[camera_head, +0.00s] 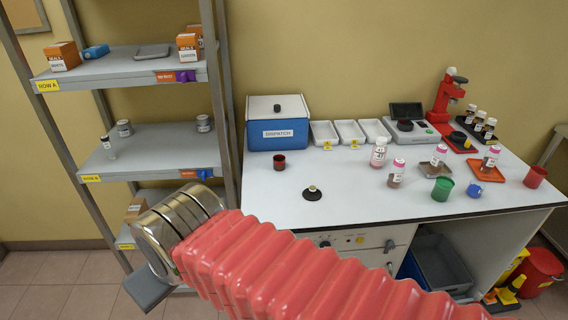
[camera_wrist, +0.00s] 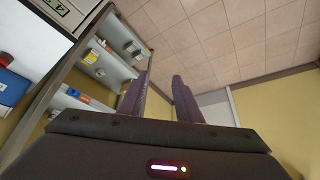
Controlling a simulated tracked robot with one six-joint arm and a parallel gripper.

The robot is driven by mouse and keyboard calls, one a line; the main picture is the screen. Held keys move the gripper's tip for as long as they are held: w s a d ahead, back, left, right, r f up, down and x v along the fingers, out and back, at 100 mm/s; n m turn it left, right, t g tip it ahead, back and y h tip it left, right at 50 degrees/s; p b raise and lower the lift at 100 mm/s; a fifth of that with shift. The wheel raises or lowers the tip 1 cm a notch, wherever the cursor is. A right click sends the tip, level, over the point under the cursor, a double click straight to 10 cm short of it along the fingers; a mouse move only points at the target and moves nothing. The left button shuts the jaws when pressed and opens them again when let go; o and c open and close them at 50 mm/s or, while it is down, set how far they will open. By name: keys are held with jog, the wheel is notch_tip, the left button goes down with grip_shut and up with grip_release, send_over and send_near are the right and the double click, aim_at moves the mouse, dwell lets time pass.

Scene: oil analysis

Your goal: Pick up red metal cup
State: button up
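A small dark red cup (camera_head: 279,162) stands upright on the white worktop, in front of the blue box. A second, brighter red cup (camera_head: 535,177) stands near the worktop's right end. I cannot tell which of the two is metal. In the wrist view a red thing (camera_wrist: 5,58) is cut off at the left edge. My gripper (camera_wrist: 160,78) shows two dark fingers apart with nothing between them. It is away from both cups, tilted toward floor and shelves. In the head view my arm hides most of it.
The blue box (camera_head: 276,130) and white trays (camera_head: 351,131) line the back of the worktop (camera_head: 250,190). Bottles, a green cup (camera_head: 442,189) and a blue mug (camera_head: 474,190) stand to the right. A shelf rack (camera_head: 150,150) stands left. A black round piece (camera_head: 312,194) lies near the front.

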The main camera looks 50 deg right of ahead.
jog(key=shift+o, duration=0.5)
jog(key=o, duration=0.3)
jog(key=shift+w+f+m, duration=0.1)
jog(key=shift+w+m, duration=0.15)
jog(key=shift+m, duration=0.05)
jog(key=shift+o, duration=1.3)
jog(key=w+d+f+m+y, duration=0.1)
jog(key=w+d+m+y, duration=0.1)
jog(key=w+m, duration=0.3)
jog(key=shift+w+f+m+g+y, duration=0.2)
jog(key=shift+w+m+g+y, duration=0.15)
jog(key=shift+m, duration=0.35)
jog(key=w+d+f+m+t+y, duration=0.1)
jog(key=w+d+m+t, duration=0.1)
jog(key=w+d+m, duration=0.6)
jog(key=w+d+f+m+t, duration=0.15)
jog(key=w+d+m, duration=0.25)
jog(key=d+m, duration=0.4)
jog(key=s+d+f+m+t+h, duration=0.1)
jog(key=d+m, duration=0.4)
jog(key=d, duration=0.7)
jog(key=s+d+f+m+t+h, duration=0.1)
jog(key=s+d+f+m+h, duration=0.3)
jog(key=d, duration=0.8)
jog(key=s+d+f+m+t+h, duration=0.2)
jog(key=d+m, duration=0.6)
jog(key=d, duration=0.5)
jog(key=shift+s+f+h, duration=0.75)
jog(key=shift+s+f, duration=0.15)
jog(key=shift+f, duration=0.15)
